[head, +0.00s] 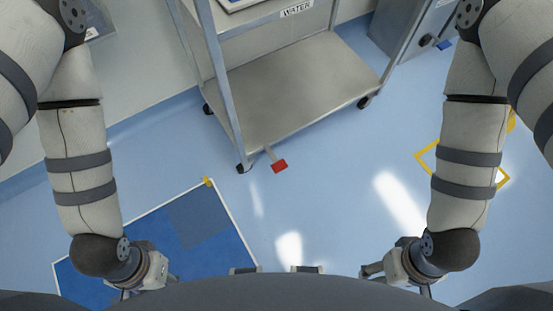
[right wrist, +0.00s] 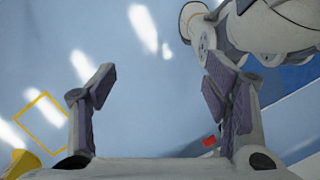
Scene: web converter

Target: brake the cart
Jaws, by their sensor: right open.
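A metal cart (head: 300,85) with a bare lower shelf and dark casters stands on the blue floor in the head view. A red brake pedal (head: 279,166) on a short metal arm sticks out low at its near side, beside the front left caster (head: 240,168). The pedal also shows small in the right wrist view (right wrist: 209,141), partly behind the gripper's finger. My right gripper (right wrist: 160,83) is open and empty, its fingers apart over bare floor. In the head view it is low at the right, away from the cart. My left gripper (head: 150,280) is low at the left; its fingers are unclear.
A blue mat (head: 150,245) with a white border lies on the floor at left. A yellow-outlined square (head: 425,157) is marked on the floor at right, partly behind my right arm. A grey cabinet (head: 410,30) stands behind the cart at right. Floor before the cart is clear.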

